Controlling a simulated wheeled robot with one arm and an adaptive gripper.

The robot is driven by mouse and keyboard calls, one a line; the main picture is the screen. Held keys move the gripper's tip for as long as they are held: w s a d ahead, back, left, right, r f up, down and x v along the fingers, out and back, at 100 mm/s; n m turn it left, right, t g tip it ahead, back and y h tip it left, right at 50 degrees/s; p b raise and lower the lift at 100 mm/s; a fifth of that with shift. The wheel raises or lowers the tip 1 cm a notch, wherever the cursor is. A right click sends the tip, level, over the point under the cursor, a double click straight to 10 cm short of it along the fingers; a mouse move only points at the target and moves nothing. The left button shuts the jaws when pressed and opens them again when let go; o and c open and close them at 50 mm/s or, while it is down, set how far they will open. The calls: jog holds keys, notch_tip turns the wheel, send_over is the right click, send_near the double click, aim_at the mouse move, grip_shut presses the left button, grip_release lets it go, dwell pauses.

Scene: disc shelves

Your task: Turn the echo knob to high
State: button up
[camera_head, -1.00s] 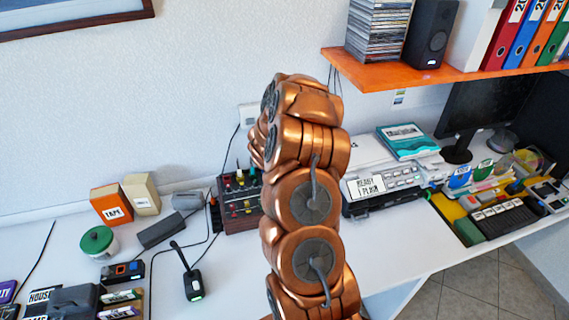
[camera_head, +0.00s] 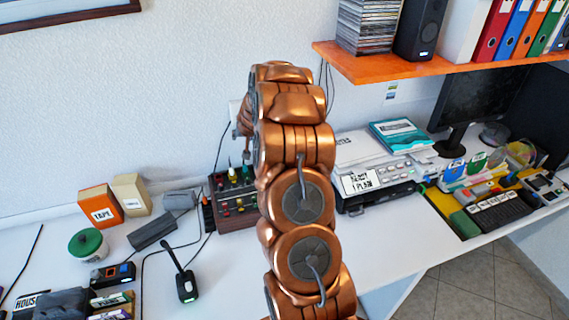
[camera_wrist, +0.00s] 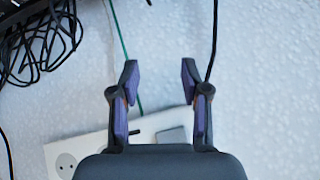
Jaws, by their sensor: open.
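A dark red-brown mixer box (camera_head: 238,206) with several coloured knobs stands on the white desk, left of my copper arm in the head view. Its right side is partly hidden by the arm, and its labels are too small to read, so I cannot tell which knob is echo. My gripper (camera_wrist: 159,82) is open and empty in the wrist view, its fingers apart in front of the pale wall. No knob shows between the fingers. In the head view the gripper is mostly hidden behind the arm, close above the mixer.
The wrist view shows a white socket panel (camera_wrist: 66,158) below the fingers and tangled black cables (camera_wrist: 38,45) at upper left. A microphone (camera_head: 184,280), a grey box (camera_head: 152,230) and a tape box (camera_head: 101,206) stand left of the mixer. A printer (camera_head: 375,180) stands right.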

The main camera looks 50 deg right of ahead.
jog(key=s+a+r+n+g+y+b, duration=0.2)
jog(key=a+r+n+g+y+b, duration=0.1)
jog(key=a+n+g, duration=0.1)
jog(key=s+d+f+g+b, duration=0.1)
jog(key=s+d+f, duration=0.1)
jog(key=d, duration=0.3)
jog(key=s+d+f+g+b, duration=0.1)
jog(key=s+d+f, duration=0.1)
jog(key=d, duration=0.3)
jog(key=s+d+f+g+b, duration=0.1)
jog(key=s+d+f+b, duration=0.1)
jog(key=d+f, duration=0.2)
jog(key=shift+s+d+f, duration=0.3)
jog(key=shift+d, duration=0.35)
jog(key=shift+s+d+f+g, duration=0.2)
jog(key=shift+s+d+g, duration=0.05)
jog(key=shift+d+g, duration=0.1)
notch_tip(320, 180, down, 7)
jog(key=shift+s+r+p, duration=0.1)
jog(key=shift+r+p, duration=0.05)
jog(key=shift+p, duration=0.95)
jog(key=shift+f, duration=0.6)
jog(key=shift+c, duration=0.3)
